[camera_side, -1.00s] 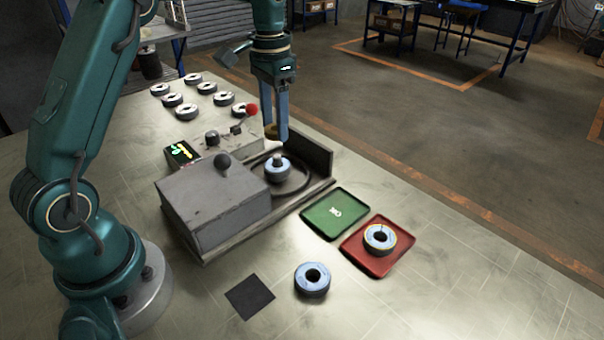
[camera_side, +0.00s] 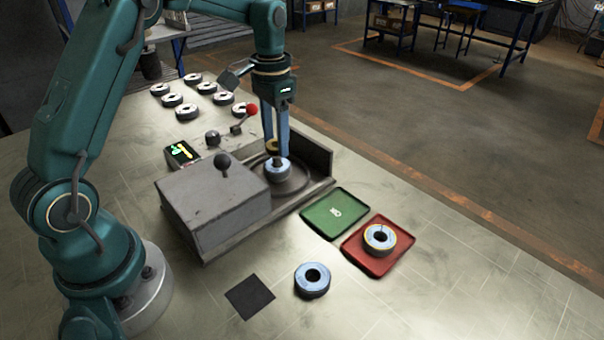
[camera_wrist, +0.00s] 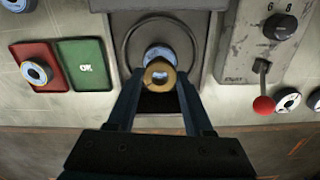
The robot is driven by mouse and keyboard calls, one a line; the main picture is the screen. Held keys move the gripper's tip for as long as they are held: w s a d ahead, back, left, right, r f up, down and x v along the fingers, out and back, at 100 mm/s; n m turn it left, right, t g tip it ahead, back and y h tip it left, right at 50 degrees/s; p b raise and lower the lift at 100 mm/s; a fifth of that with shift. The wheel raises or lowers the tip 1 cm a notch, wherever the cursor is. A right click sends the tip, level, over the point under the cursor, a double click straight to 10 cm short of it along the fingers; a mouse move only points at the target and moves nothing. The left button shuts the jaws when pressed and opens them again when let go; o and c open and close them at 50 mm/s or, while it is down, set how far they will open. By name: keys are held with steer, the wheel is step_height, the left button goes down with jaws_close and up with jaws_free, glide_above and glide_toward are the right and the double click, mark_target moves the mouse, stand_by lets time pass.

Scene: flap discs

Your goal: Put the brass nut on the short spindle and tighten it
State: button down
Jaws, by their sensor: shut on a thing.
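My gripper (camera_side: 275,150) is shut on the brass nut (camera_wrist: 160,74), which shows as a gold ring between the fingertips in the wrist view. In the side view the nut (camera_side: 271,146) is mostly covered by the fingers. It is just above the short spindle, whose tip is hidden behind nut and fingers. A blue-and-white flap disc (camera_side: 277,170) sits on the spindle in the machine's recess; part of it shows beyond the nut in the wrist view (camera_wrist: 161,53). I cannot tell whether the nut touches the spindle.
The grey machine housing (camera_side: 213,205) with a black knob stands left of the recess, with a raised wall (camera_side: 311,152) behind. A red-balled lever (camera_side: 252,109) is close by. A green tray (camera_side: 335,210), a red tray (camera_side: 362,259) holding a disc, and a loose disc (camera_side: 312,281) lie right.

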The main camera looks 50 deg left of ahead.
mark_target(276, 152)
steer(key=shift+f, duration=1.05)
stand_by(1.4)
steer(key=shift+f, duration=0.7)
steer(key=m, duration=0.4)
steer(key=shift+m, duration=0.4)
steer(key=m, duration=0.7)
steer(key=shift+m, duration=0.7)
steer(key=m, duration=0.5)
steer(key=shift+f, duration=0.1)
